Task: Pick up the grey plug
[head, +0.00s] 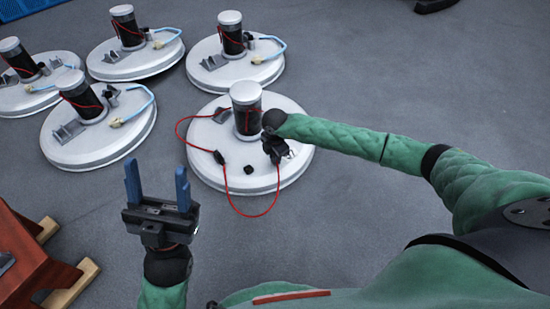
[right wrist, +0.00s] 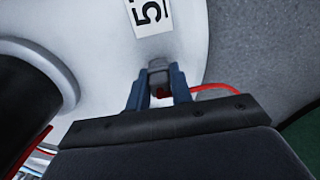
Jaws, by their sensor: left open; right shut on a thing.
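The near tank (head: 205,172) is a round white lid with an upright black-and-white cylinder (head: 247,108) on it. My right gripper (head: 277,153) is over the right part of this lid. In the right wrist view its blue fingers (right wrist: 157,84) are shut on a small grey plug (right wrist: 157,74) with a red part behind it. A red cable (right wrist: 215,88) runs right from beside the fingers. Whether the plug touches the lid I cannot tell. In the head view the gripper mostly hides the plug. My left gripper (head: 157,175) is open and empty, left of and nearer than the tank.
A red cable (head: 262,213) loops over the lid's front edge, and a dark connector (head: 219,157) and small black knob (head: 249,169) are there. Several similar tanks (head: 135,60) stand behind and left. A red-brown wooden object (head: 30,255) is at lower left. Floor on the right is clear.

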